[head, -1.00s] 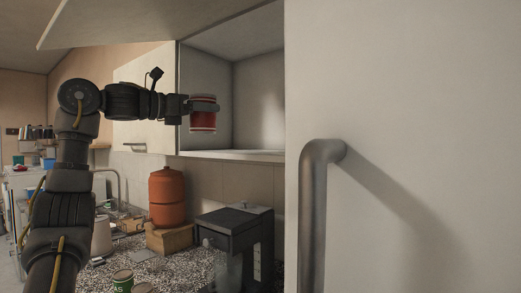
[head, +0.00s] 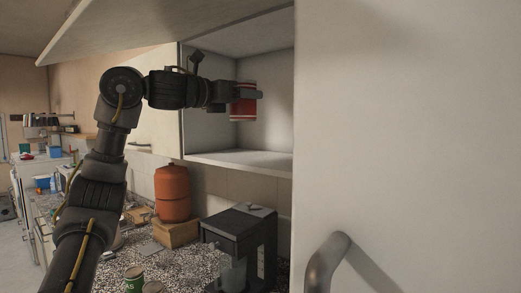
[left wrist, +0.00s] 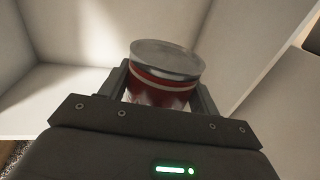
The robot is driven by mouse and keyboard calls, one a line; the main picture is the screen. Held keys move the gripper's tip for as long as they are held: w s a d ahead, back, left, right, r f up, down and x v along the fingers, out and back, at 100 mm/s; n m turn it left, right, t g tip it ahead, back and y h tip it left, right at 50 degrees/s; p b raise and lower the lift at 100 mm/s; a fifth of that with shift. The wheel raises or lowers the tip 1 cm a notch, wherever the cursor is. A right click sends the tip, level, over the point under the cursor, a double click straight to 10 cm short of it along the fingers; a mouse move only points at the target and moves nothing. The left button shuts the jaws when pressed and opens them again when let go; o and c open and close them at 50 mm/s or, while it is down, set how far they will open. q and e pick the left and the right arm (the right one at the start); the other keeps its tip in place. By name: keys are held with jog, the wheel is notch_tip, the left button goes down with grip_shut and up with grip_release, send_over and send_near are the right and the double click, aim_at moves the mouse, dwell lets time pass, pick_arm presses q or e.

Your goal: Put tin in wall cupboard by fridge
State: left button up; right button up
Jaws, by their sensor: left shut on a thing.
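A red tin (head: 243,108) with pale bands is held by my left gripper (head: 247,95) in front of the open wall cupboard (head: 240,160), above its bottom shelf. In the left wrist view the tin (left wrist: 165,75) sits upright between the two fingers of my left gripper (left wrist: 163,90), its silver lid showing. The cupboard's bare shelf (left wrist: 70,90) and pale walls show behind it. The cupboard's flap door (head: 150,30) is raised overhead. The tall white fridge front (head: 410,140) is right of the cupboard. My right gripper is not in view.
A metal handle (head: 327,262) sticks out from the white front. The cupboard shelf looks empty.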

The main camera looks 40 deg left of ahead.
pick_arm(q)
jog(key=w+f+p, duration=0.1)
jog(key=w+f, duration=0.3)
jog(key=w+a+f+p, duration=0.1)
jog(key=w+f+p, duration=0.1)
jog(key=w+f, duration=0.2)
jog(key=w+a+f+p, duration=0.1)
jog(key=w+f+p, duration=0.1)
jog(key=w+f, duration=0.1)
jog(key=shift+w+a+f, duration=0.1)
jog(key=shift+w+f, duration=0.1)
jog(key=shift+w, duration=0.25)
jog(key=shift+w+a+f, duration=0.1)
jog(key=shift+w+f, duration=0.1)
jog(key=shift+w, duration=0.2)
jog(key=shift+s+a+f, duration=0.1)
jog(key=shift+f, duration=0.2)
